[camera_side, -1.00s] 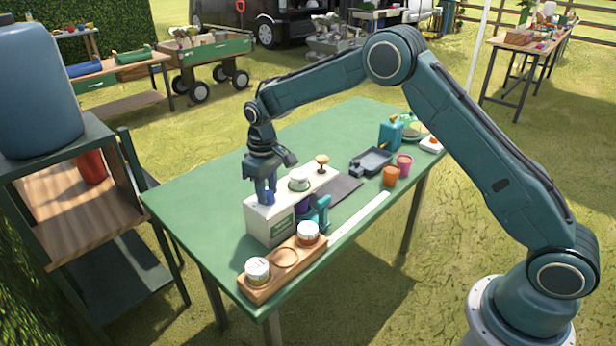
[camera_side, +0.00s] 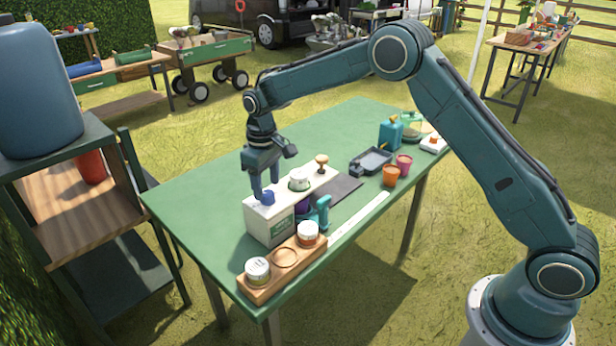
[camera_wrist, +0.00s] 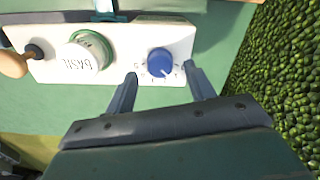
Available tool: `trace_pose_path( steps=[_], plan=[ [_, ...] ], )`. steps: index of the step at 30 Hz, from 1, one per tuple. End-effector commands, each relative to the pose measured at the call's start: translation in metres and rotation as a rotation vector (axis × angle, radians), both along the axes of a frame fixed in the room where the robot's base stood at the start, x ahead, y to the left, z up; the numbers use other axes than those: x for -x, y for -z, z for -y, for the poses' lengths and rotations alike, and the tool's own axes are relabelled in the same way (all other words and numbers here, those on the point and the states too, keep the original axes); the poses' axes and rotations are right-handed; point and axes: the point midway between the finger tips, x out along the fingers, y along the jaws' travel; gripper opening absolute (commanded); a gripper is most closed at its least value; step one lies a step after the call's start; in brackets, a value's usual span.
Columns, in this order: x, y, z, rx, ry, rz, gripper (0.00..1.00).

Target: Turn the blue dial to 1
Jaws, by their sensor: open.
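The blue dial (camera_wrist: 160,62) sits on the top face of a white box (camera_side: 270,219), with printed marks around it. In the wrist view a pointer mark shows at its lower edge; the numbers are too small to read surely. In the side view the dial (camera_side: 267,197) shows just below my fingertips. My gripper (camera_side: 264,191) is open, pointing down above the box's left end. In the wrist view the two fingertips of my gripper (camera_wrist: 160,72) stand to either side of the dial's lower part, apart from it. Nothing is held.
A jar labelled BASIL (camera_wrist: 88,50) and a wooden-knobbed lever (camera_wrist: 18,62) stand on the same box. A wooden tray (camera_side: 283,272) with jars is in front. Orange (camera_side: 390,175) and pink (camera_side: 404,164) cups stand right. The table's left side is clear.

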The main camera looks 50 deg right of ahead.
Motion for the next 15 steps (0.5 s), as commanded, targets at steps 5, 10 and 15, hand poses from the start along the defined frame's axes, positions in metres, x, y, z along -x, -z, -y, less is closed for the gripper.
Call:
trace_pose_path(
  steps=[5, 10, 15],
  plan=[
    [-0.001, -0.028, 0.000, 0.000, 0.000, 0.005, 0.54],
    [-0.001, -0.058, 0.000, 0.000, 0.000, 0.005, 0.54],
    [-0.001, -0.086, 0.000, 0.000, 0.000, 0.005, 0.54]
  ],
)
